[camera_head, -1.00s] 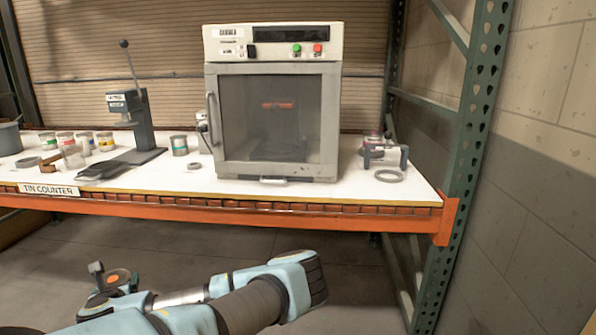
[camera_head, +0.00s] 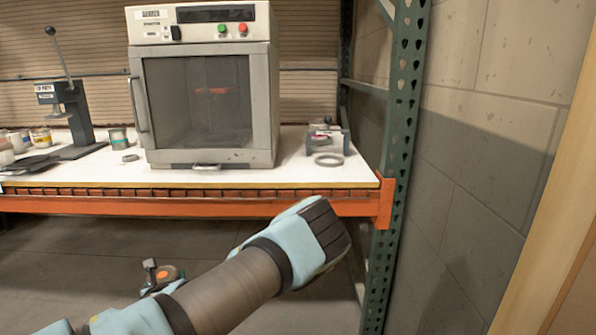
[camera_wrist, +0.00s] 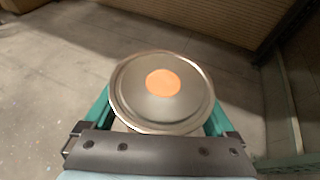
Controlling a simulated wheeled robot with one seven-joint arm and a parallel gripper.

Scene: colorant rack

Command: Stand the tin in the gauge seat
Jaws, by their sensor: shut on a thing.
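My gripper (camera_wrist: 160,120) is shut on a round metal tin (camera_wrist: 145,95) with an orange dot on its lid. In the wrist view the lid faces the camera, between the green fingers, with bare floor beyond. In the head view the tin (camera_head: 168,272) shows small and low, in front of the counter and below its top, partly behind my arm. No part is plainly marked as the gauge seat. A grey bracket (camera_head: 346,138) with a flat ring (camera_head: 328,160) before it stands at the counter's right end.
A cabinet (camera_head: 205,90) with a glass door fills the counter's middle. A lever press (camera_head: 75,110), a tin (camera_head: 118,138) and a small ring (camera_head: 130,158) are left of it. The orange shelf beam (camera_head: 200,204) and green rack post (camera_head: 400,130) edge the counter.

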